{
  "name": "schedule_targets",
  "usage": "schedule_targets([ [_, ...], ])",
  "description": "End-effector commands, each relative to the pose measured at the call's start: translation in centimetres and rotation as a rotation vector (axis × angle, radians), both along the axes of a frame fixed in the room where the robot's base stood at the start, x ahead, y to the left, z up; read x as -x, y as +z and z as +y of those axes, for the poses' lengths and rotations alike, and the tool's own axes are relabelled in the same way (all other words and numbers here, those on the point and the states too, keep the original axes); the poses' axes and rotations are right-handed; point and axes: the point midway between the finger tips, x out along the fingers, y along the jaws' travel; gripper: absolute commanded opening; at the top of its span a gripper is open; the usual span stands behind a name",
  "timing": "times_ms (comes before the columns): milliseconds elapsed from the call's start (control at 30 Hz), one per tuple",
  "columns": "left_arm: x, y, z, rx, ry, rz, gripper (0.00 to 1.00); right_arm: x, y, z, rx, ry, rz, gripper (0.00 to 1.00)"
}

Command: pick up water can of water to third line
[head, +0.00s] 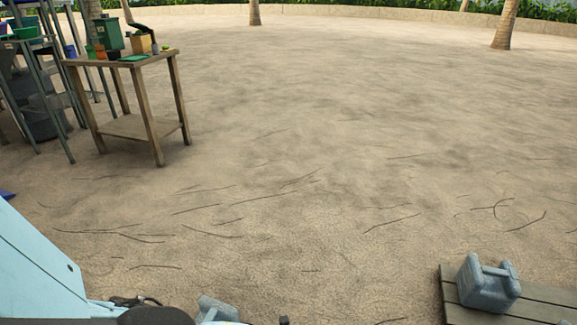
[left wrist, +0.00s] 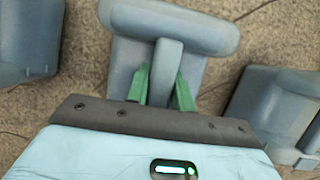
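A blue-grey water can (left wrist: 212,34) is straight ahead in the left wrist view, its handle running toward me. My left gripper (left wrist: 164,76) has its two green fingers on either side of that handle, close against it, and appears shut on it. I cannot tell whether the can touches the ground. In the head view a blue-grey can (head: 217,309) is cut off at the bottom edge beside my light-blue left arm. The line marks on the can are not visible. My right gripper is in neither view.
Two similar cans flank the gripped one in the left wrist view, at left (left wrist: 28,45) and right (left wrist: 270,108). Another can (head: 487,286) stands on a wooden platform (head: 460,314) at lower right. A wooden table (head: 140,128) with containers stands upper left. Sandy ground between is open.

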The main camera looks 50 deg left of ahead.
Motion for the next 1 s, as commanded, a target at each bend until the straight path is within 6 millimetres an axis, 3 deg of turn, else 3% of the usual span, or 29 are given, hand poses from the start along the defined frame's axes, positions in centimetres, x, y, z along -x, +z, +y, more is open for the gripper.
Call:
schedule_targets([
  [167,0.01,-0.01,-0.03,0.001,0.000,-0.001,0.00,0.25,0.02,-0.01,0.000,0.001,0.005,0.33],
  [1000,0.05,-0.03,-0.07,0.001,-0.001,0.001,0.00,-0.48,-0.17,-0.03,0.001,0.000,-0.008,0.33],
])
